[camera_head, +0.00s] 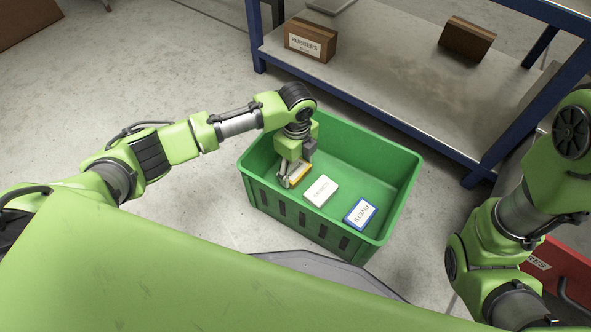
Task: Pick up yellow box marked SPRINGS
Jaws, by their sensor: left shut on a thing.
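A small box with a yellow-orange edge (300,171) is inside the green crate (408,190), near its left end. My left gripper (291,178) reaches down into the crate and is shut on this yellow box. The gripper covers most of the box, so its marking cannot be read. My right arm is at the right side of the picture, and its gripper is not in view.
In the crate, a white box (321,191) and a blue-edged box marked RIVETS (360,213) lie to the right of the gripper. A blue-framed shelf (390,60) stands behind, holding brown boxes (310,39). A red object (560,275) is at lower right.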

